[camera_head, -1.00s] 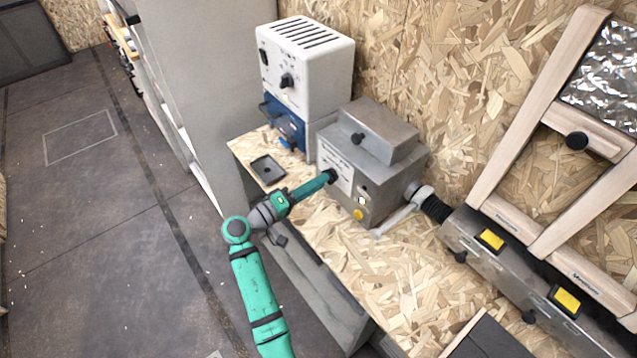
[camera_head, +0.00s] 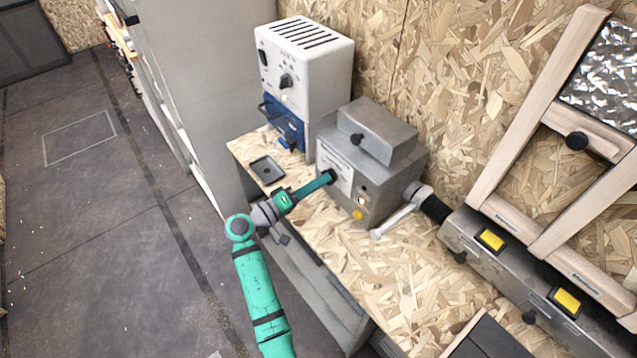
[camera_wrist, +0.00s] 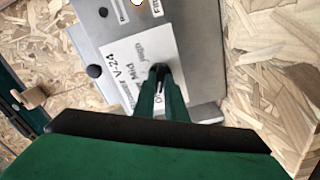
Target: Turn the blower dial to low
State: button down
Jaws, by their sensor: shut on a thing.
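The blower is a grey metal box (camera_head: 388,172) on the chipboard bench, with a white label (camera_wrist: 143,58) on its front. The label shows "V-24" and "Mid"; other words are partly covered by my fingers. The dark blower dial (camera_wrist: 158,69) sits at the label, mostly hidden between my fingertips, so its pointer setting cannot be read. My gripper (camera_head: 328,178) reaches the box front from the left and is shut on the dial; its green fingers also show in the wrist view (camera_wrist: 161,80).
A yellow button (camera_head: 358,214) is low on the box front. A white unit with a dial (camera_head: 305,70) stands behind left. A black tray (camera_head: 267,169) lies on the bench. A hose (camera_head: 433,207) joins the box's right side. The front bench surface is clear.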

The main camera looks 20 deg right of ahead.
jog(key=shift+m, duration=3.9)
jog(key=shift+f, duration=0.1)
jog(key=c, duration=1.8)
grip_release()
jog(key=v, duration=1.1)
